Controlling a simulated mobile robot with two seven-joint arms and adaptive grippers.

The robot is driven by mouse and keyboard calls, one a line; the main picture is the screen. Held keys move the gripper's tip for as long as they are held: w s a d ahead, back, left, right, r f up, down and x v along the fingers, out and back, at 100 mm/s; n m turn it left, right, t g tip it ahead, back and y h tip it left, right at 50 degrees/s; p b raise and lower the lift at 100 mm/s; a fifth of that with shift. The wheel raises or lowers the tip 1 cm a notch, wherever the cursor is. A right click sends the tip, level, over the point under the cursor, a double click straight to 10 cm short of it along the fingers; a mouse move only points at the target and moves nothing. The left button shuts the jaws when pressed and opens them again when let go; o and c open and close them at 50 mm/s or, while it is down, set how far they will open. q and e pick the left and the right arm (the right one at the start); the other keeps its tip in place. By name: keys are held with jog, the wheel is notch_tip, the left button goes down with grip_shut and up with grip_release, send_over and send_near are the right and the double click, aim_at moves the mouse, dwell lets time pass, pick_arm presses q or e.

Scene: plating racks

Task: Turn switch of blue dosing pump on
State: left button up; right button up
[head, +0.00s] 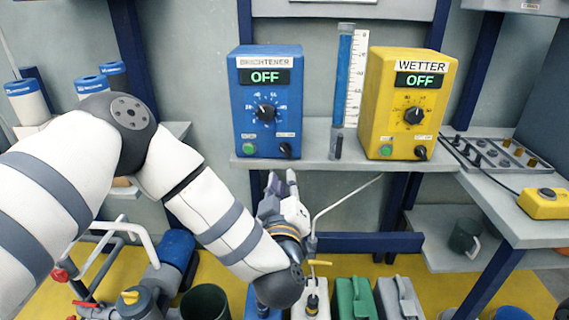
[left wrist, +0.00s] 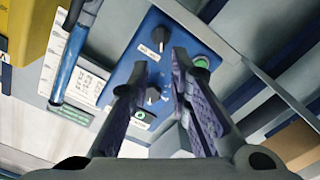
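The blue dosing pump (head: 267,112), labelled BRIGHTENER, stands on a grey shelf, its display reading OFF. Its black switch (head: 286,149) is at the lower right of the front face, across from a green button (head: 249,149). A round dial (head: 265,112) sits above them. My left gripper (head: 281,178) is below the shelf front, fingers pointing up, apart from the pump. In the left wrist view, the left gripper (left wrist: 155,68) is open and empty, and the pump (left wrist: 128,78) appears upside down beyond the fingers. My right gripper is not in view.
A yellow WETTER pump (head: 407,105), also reading OFF, stands to the right. A tube with blue liquid (head: 343,85) stands between the pumps. The shelf edge (head: 330,164) lies above my left gripper. Canisters (head: 355,297) stand on the floor below.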

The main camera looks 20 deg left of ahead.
aim_at(285, 153)
pick_arm(q)
jog(key=x, duration=0.6)
jog(key=b+x, duration=0.1)
jog(key=x, duration=0.5)
jog(key=shift+a+f, duration=0.1)
jog(key=shift+f, duration=0.1)
grip_shut()
